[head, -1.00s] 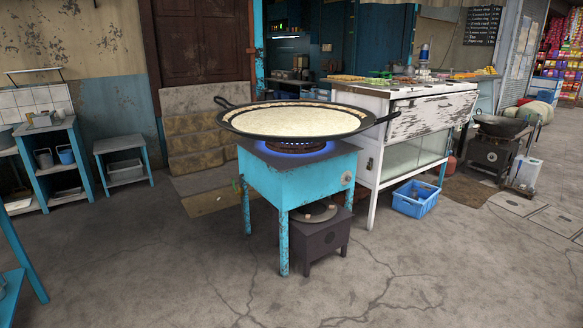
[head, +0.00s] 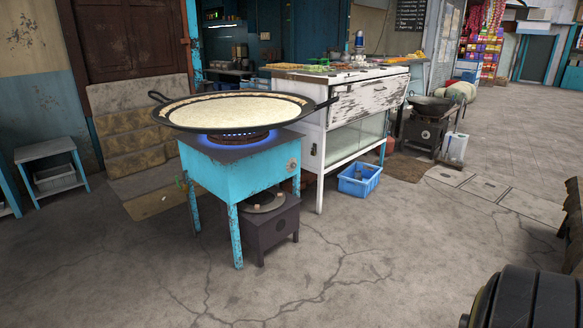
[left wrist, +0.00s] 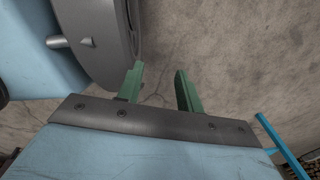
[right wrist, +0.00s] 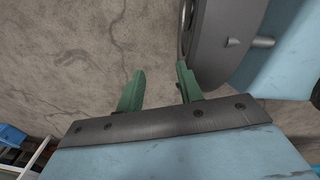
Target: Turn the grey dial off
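The grey dial (head: 292,164) is a small round knob on the right-hand face of the turquoise stove (head: 226,168) in the head view. A blue flame (head: 228,138) burns on the burner under a wide black pan (head: 236,110) of white milk. My left gripper (left wrist: 158,82) shows two green fingers apart with only concrete floor between them. My right gripper (right wrist: 158,80) also has its green fingers apart and empty. Neither gripper's fingers show in the head view, and both are away from the dial.
A dark low stove (head: 270,222) stands beneath the turquoise one. A white counter (head: 345,120) with a blue crate (head: 359,180) is right of it. A black wok on a stand (head: 430,115) is further right. The concrete floor in front is clear.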

